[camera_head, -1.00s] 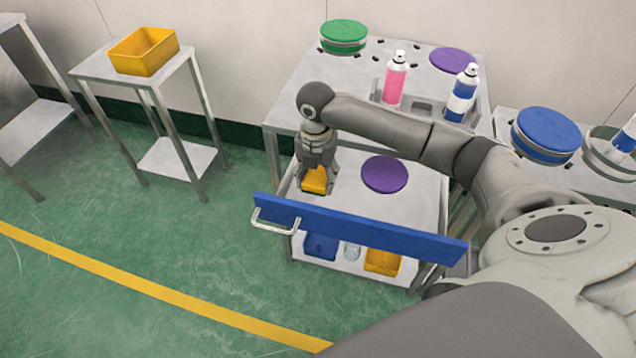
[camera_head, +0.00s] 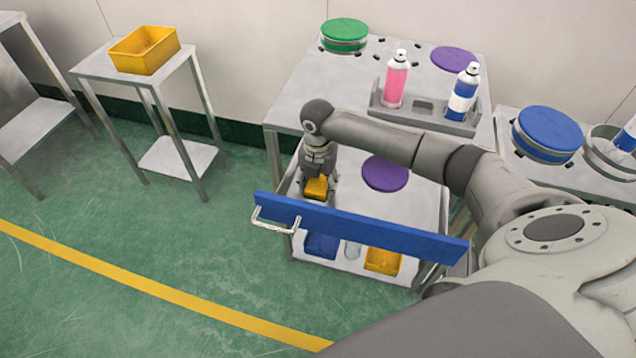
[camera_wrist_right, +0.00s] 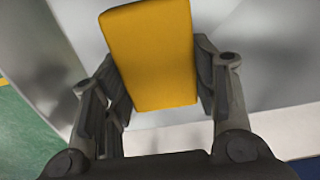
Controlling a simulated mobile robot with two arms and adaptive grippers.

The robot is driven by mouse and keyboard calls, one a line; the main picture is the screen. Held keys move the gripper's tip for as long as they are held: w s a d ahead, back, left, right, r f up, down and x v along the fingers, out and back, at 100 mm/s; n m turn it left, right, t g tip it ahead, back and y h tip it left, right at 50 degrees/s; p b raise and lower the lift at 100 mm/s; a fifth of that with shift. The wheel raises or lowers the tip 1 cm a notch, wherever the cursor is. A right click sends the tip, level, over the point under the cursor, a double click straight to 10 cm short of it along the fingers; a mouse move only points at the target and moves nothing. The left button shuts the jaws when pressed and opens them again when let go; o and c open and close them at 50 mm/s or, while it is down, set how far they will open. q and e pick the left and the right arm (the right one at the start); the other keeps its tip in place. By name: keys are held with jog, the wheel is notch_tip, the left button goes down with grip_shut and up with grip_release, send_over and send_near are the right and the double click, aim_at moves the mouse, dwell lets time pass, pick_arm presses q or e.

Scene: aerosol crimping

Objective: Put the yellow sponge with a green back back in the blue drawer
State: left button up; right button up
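The yellow sponge (camera_head: 316,187) is inside the open blue drawer, at its left end. My right gripper (camera_head: 318,190) points down into the drawer with a finger on each side of the sponge. In the right wrist view, the sponge (camera_wrist_right: 150,55) shows a broad yellow face, and the finger pads appear to touch both its edges. Its green back is hidden. I cannot tell whether the sponge touches the drawer floor. The blue drawer (camera_head: 360,228) is pulled out, with a pale handle at its left front. My left gripper is out of view.
A purple disc (camera_head: 385,173) lies right of the sponge. Blue and yellow bins (camera_head: 383,262) stand below the drawer. On the tabletop behind are a grey holder (camera_head: 423,106) with two spray cans and a green-lidded container (camera_head: 344,36). A yellow bin (camera_head: 144,50) stands on the left table.

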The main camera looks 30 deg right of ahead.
aim_at(318, 184)
jog(key=o, duration=0.4)
jog(key=shift+c, duration=0.2)
notch_tip(318, 184, up, 12)
jog(key=shift+r, duration=0.2)
